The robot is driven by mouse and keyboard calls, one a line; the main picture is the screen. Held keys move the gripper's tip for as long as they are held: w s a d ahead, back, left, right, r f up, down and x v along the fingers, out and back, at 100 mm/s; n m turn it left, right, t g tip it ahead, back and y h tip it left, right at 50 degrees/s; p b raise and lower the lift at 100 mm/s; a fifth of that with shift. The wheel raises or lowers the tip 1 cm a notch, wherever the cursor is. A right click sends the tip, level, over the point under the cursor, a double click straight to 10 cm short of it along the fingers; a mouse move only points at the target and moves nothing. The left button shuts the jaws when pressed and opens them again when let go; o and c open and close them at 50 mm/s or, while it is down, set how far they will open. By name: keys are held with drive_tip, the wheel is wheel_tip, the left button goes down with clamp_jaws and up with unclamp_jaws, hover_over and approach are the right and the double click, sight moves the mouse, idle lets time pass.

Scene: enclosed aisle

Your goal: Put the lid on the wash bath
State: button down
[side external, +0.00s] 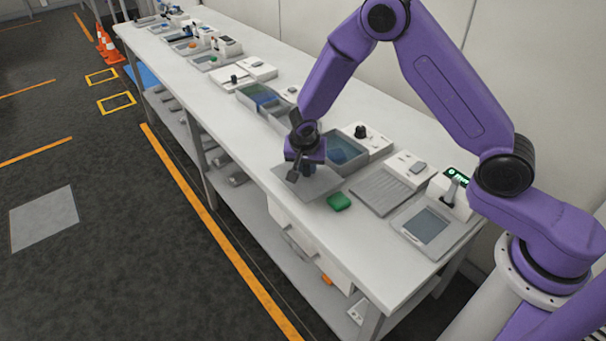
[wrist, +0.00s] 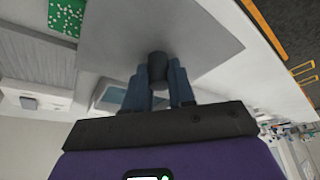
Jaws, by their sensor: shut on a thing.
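My gripper (side external: 308,168) is shut on the dark knob (wrist: 157,68) of a flat grey lid (side external: 312,188). In the wrist view the knob sits between the two fingers (wrist: 159,84), with the lid plate (wrist: 120,35) spread beyond them. The lid is near the bench's front edge. Behind it and slightly right in the side view is an open grey bath with blue-green contents (side external: 353,140), apparently the wash bath. My gripper and the lid partly hide it. A pale-rimmed tray corner shows in the wrist view (wrist: 108,96). The gap between lid and bench is unclear.
A green pad (side external: 339,202) lies just right of the lid. A ribbed grey tray (side external: 382,192) and a unit with a grey panel (side external: 426,226) stand further right. Another divided bath (side external: 250,95) is to the left. A wall runs behind the bench.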

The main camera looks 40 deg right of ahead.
sight(303, 175)
drive_tip(key=shift+w+f, duration=0.4)
drive_tip(key=shift+f, duration=0.05)
drive_tip(key=shift+w+a+f, duration=0.1)
drive_tip(key=shift+w+f, duration=0.05)
drive_tip(key=shift+f, duration=0.7)
drive_tip(key=shift+w+f, duration=0.15)
drive_tip(key=shift+f, duration=0.65)
drive_tip(key=shift+f, duration=0.2)
drive_tip(key=c, duration=1)
unclamp_jaws()
drive_tip(key=shift+o, duration=0.2)
drive_tip(key=v, duration=1.7)
drive_tip(key=shift+r, duration=0.25)
drive_tip(key=shift+s, duration=0.25)
